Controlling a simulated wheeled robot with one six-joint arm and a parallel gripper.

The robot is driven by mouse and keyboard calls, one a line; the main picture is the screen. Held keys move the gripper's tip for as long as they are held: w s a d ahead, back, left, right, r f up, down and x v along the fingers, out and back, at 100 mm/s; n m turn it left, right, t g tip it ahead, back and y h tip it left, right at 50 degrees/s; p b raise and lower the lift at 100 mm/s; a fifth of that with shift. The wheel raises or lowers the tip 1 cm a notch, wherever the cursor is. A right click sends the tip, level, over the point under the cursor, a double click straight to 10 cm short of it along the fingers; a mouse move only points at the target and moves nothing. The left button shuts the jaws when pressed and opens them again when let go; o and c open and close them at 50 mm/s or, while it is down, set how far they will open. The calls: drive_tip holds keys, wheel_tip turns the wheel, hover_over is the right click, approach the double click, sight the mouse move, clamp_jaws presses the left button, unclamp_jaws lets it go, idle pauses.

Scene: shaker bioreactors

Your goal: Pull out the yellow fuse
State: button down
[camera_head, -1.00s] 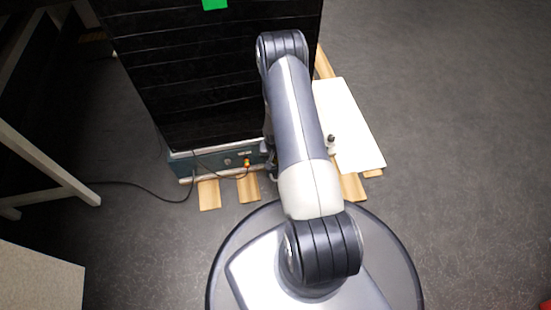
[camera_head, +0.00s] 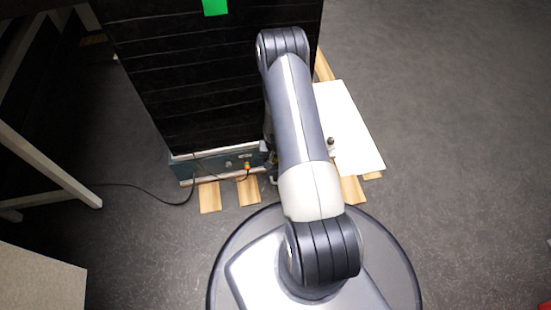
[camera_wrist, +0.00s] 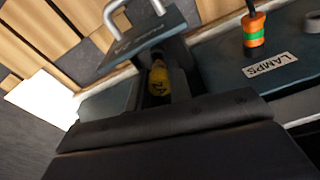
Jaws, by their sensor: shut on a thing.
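The yellow fuse (camera_wrist: 158,78) shows in the wrist view as a small yellow body with dark markings, set between dark walls. My gripper (camera_wrist: 162,68) is shut on it, with its broad black body across the bottom of the view. The fuse's far end is partly hidden by a dark teal plate with a metal handle (camera_wrist: 140,40). I cannot tell how far the fuse stands out of its seat. In the head view, my arm hides the gripper and the fuse, to the right of the teal panel (camera_head: 215,166) at the machine's foot.
An orange and green connector (camera_wrist: 254,32) with a black cable stands beside a LAMPS label (camera_wrist: 270,66). In the head view, a black cable (camera_head: 150,190) crosses the floor leftward. A white board (camera_head: 350,130) lies on wooden slats at right. A table leg (camera_head: 50,165) stands left.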

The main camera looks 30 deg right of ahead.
drive_tip(key=shift+r, duration=0.2)
drive_tip(key=shift+r+p, duration=0.95)
drive_tip(key=shift+r, duration=0.4)
drive_tip(key=shift+r, duration=0.1)
